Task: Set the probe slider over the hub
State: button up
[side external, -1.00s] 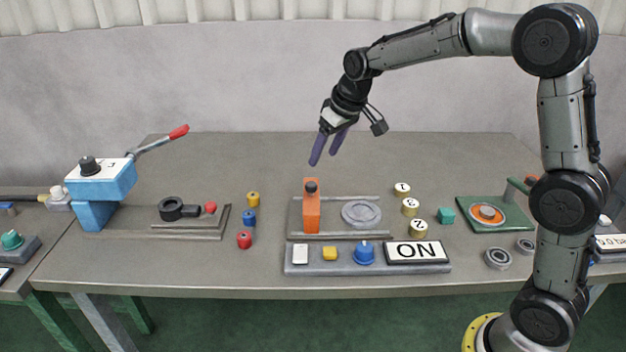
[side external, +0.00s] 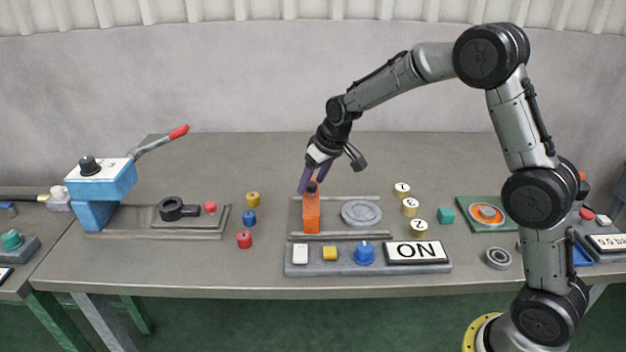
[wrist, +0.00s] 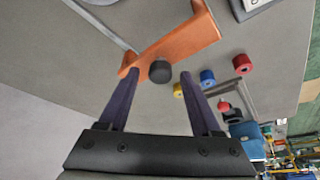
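The probe slider (side external: 311,212) is an upright orange block with a black knob on top, standing between two rails at the left end of its base. The hub, a round grey disc (side external: 361,213), lies between the rails to the right of the slider, apart from it. My gripper (side external: 311,186) has purple fingers and is at the top of the slider. In the wrist view, the open fingers (wrist: 160,73) sit either side of the black knob (wrist: 161,71), with gaps on both sides. The slider's orange body (wrist: 190,38) extends beyond the knob there.
In front of the base stands a panel (side external: 318,268) with a blue knob and an ON display. Several numbered yellow cylinders (side external: 410,207) stand to the right. Red, blue and yellow cylinders (side external: 249,217) stand to the left, near a blue lever press (side external: 105,190). The table behind is clear.

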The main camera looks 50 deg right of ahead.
grip_shut()
dwell(1.2)
